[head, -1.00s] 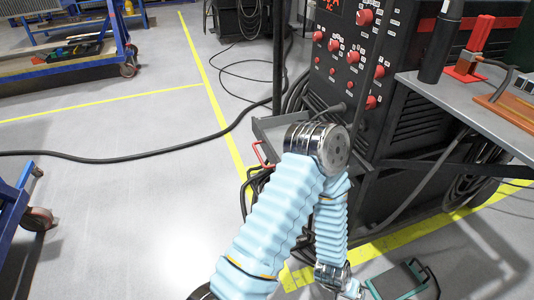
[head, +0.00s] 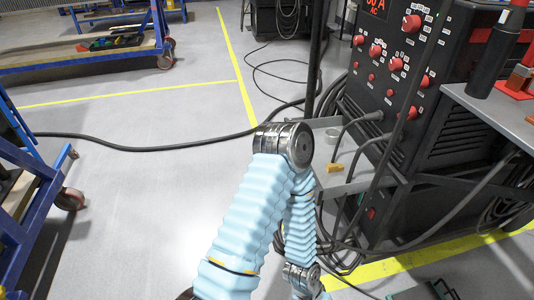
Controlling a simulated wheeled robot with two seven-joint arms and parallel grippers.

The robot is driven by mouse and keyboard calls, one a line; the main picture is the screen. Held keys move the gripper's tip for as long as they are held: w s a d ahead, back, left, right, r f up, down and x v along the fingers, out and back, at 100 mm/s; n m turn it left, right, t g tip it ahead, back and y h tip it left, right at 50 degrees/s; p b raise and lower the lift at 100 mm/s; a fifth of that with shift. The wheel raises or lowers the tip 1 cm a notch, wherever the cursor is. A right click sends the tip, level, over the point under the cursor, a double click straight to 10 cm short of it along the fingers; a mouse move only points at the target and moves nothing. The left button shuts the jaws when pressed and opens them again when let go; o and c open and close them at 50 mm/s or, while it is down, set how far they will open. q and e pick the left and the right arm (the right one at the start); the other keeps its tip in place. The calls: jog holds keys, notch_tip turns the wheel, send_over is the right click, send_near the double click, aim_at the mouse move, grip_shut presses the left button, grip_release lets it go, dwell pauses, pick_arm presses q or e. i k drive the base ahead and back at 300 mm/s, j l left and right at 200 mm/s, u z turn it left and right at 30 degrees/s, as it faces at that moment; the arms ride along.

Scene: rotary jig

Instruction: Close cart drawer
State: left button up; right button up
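In the head view, the cart drawer (head: 355,184) is a grey open tray sticking out of the black welding cart (head: 455,140). A small brass-coloured block (head: 335,168) and a grey ring lie in it. My arm in its light blue sleeve covers the drawer's front left part, and no red handle shows. This arm rises from the bottom edge, bends at a metal elbow in front of the drawer and runs back down to a wrist near the bottom edge. Its gripper is out of sight below. No second arm or gripper shows.
Black cables (head: 160,148) cross the floor at left and hang around the cart. A grey worktop (head: 490,115) with a red tool stands at right. A teal case (head: 428,291) lies at the bottom right. Blue wheeled racks stand at left.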

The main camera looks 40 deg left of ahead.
aim_at(329, 186)
jog(key=j+u, duration=0.2)
jog(key=u, duration=0.75)
jog(key=i+j+z, duration=0.1)
jog(key=i, duration=0.15)
jog(key=i+u, duration=0.1)
jog(key=u, duration=0.15)
